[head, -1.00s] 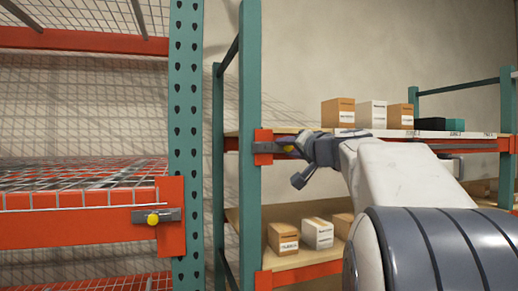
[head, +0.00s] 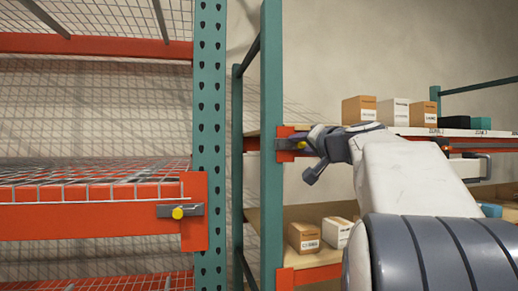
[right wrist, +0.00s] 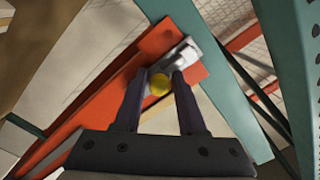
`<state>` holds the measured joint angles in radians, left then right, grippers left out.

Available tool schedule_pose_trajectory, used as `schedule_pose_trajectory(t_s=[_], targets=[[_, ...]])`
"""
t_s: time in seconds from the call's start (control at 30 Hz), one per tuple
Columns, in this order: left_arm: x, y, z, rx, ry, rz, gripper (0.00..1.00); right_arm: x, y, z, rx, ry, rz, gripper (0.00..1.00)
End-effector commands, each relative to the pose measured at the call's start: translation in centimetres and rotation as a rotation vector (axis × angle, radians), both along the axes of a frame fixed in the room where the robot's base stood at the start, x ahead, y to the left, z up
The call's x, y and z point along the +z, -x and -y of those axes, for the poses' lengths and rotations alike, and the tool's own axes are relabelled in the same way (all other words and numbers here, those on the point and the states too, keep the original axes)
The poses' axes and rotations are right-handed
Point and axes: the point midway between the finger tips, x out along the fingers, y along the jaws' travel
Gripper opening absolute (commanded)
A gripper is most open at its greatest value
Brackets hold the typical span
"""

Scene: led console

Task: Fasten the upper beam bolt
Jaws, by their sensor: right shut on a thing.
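A yellow bolt (head: 301,145) sits at a grey clip (head: 284,144) on the orange beam end of the rack behind, against a green post (head: 271,185). My right gripper (head: 308,143) is at this bolt. In the right wrist view the right gripper's fingers (right wrist: 160,82) are closed on the yellow bolt head (right wrist: 159,85), with the grey clip (right wrist: 182,57) and orange beam (right wrist: 115,85) behind. How deep the bolt sits is hidden. A second yellow bolt (head: 178,212) sits on a grey clip at the near left beam (head: 95,221). My left gripper is not in view.
A near green post (head: 209,130) with several holes stands left of my right arm. Wire-mesh decks (head: 85,171) fill the left rack. Boxes (head: 394,112) stand on the rear shelf, with more boxes (head: 303,236) below. A gap separates the two racks.

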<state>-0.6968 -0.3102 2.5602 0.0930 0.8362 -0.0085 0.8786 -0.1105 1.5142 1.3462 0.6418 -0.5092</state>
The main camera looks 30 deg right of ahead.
Motion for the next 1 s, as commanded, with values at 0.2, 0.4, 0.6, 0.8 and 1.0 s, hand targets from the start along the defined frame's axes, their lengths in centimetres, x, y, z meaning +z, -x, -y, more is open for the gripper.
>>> schedule_pose_trajectory(t_s=[0.2, 0.4, 0.6, 0.8, 1.0], targets=[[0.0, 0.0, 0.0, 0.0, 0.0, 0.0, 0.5, -0.2, -0.1, -0.2, 0.008, 0.004, -0.007, 0.59], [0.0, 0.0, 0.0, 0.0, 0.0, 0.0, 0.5, -0.2, -0.1, -0.2, 0.007, 0.001, -0.005, 0.59], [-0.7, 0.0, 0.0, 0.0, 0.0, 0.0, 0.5, -0.3, 0.8, -0.3, 0.004, 0.0, -0.001, 0.59], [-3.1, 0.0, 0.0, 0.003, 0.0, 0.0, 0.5, -0.6, 4.4, -1.2, 0.0, 0.004, 0.0, 0.59], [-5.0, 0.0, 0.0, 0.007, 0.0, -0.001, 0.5, -0.6, 8.0, -2.2, 0.001, 0.004, -0.004, 0.59]])
